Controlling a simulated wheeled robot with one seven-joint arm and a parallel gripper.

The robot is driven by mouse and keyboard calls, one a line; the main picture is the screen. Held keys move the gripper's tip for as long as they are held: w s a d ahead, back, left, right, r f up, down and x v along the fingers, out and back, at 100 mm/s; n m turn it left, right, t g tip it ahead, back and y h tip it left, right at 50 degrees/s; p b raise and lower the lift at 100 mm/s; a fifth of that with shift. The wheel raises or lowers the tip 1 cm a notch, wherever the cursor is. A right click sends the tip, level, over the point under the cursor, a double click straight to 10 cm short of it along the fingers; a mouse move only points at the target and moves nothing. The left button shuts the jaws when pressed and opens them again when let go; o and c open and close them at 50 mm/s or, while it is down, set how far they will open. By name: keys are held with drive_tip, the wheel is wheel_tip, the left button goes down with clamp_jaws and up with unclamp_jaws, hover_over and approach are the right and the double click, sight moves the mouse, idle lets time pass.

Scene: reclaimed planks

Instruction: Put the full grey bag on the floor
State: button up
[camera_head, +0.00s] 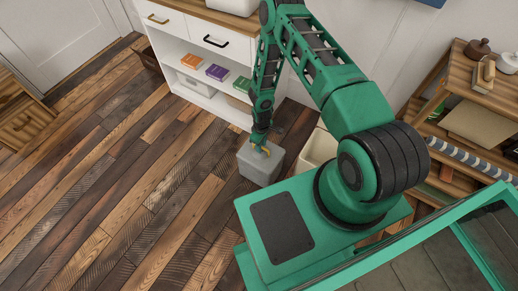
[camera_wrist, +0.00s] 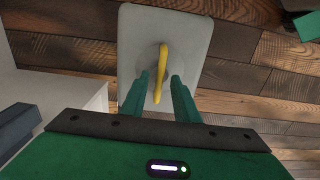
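The grey bag (camera_head: 258,167) is a box-like block with a yellow handle, low down beside a cream bin. I cannot tell for certain whether its base touches the floor (camera_head: 130,190). My gripper (camera_head: 261,146) is right above the bag, at its handle. In the wrist view the bag (camera_wrist: 190,32) shows from above, with the yellow handle (camera_wrist: 162,70) standing up from a round patch. The two green fingers of my gripper (camera_wrist: 160,80) stand on either side of the handle, with gaps showing. The gripper looks open.
The cream bin (camera_head: 318,148) stands close to the bag's right. A white shelf unit (camera_head: 205,60) with books and a basket is behind. A wooden rack (camera_head: 465,90) is at the right. The plank floor to the left is clear.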

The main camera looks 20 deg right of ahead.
drive_tip(key=w+d+r+m+h, duration=0.1)
drive_tip(key=d+r, duration=0.4)
drive_tip(key=r, duration=1)
drive_tip(key=w+d+r+m, duration=0.2)
drive_tip(key=d+r, duration=0.2)
drive_tip(key=r, duration=1)
drive_tip(key=s+d+r+m, duration=0.2)
drive_tip(key=s+d+r, duration=0.1)
drive_tip(key=r, duration=0.6)
drive_tip(key=s+d+r+m, duration=0.1)
drive_tip(key=s+d+r, duration=0.25)
drive_tip(key=r, duration=0.45)
drive_tip(key=s+d+r+m, duration=0.2)
drive_tip(key=s+r+m, duration=0.2)
drive_tip(key=s+r, duration=0.75)
drive_tip(key=s+a+r+m, duration=0.1)
drive_tip(key=s+r, duration=0.2)
drive_tip(key=s, duration=0.4)
drive_tip(key=s+a+r+m+y, duration=0.1)
drive_tip(key=s+a+r+m, duration=0.1)
drive_tip(key=s, duration=0.5)
drive_tip(key=shift+r+m, duration=0.3)
drive_tip(key=shift+r, duration=0.6)
